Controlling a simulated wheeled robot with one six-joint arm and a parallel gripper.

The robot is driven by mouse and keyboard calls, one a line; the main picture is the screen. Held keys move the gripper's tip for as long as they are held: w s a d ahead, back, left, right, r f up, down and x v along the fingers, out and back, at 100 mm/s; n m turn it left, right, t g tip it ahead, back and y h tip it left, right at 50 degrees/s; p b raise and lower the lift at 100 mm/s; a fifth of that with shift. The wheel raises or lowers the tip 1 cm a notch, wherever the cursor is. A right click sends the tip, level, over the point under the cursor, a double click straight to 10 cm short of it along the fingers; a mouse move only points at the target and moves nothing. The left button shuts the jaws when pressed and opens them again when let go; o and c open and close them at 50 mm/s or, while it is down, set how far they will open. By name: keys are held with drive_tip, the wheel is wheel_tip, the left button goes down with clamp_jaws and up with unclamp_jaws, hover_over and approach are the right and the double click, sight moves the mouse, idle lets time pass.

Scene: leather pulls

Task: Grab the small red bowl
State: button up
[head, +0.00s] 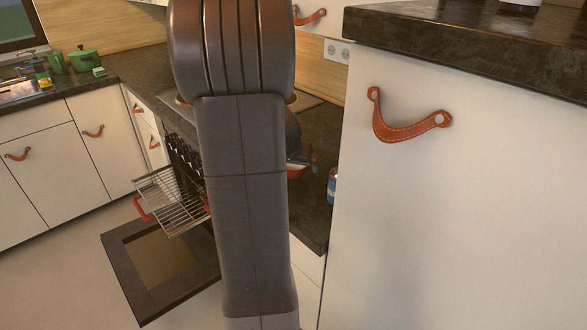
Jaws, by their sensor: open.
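No whole red bowl can be made out. A small red object (296,173) shows at the right edge of my arm, on or just above the dark counter; most of it is hidden, and I cannot tell whether it is the bowl. Another bit of red (206,202) shows by the oven rack at my arm's left edge, also partly hidden. My arm stands upright through the middle of the view. My gripper is not in view.
The oven door (160,265) is open low down, with a wire rack (172,200) pulled out above it. A blue-labelled can (331,186) stands on the counter. A tall white cabinet (430,220) with a dark top fills the right. Green pots (84,60) stand far left.

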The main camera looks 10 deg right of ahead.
drive_tip(key=shift+f, duration=0.1)
drive_tip(key=c, duration=1.1)
drive_tip(key=shift+c, duration=0.2)
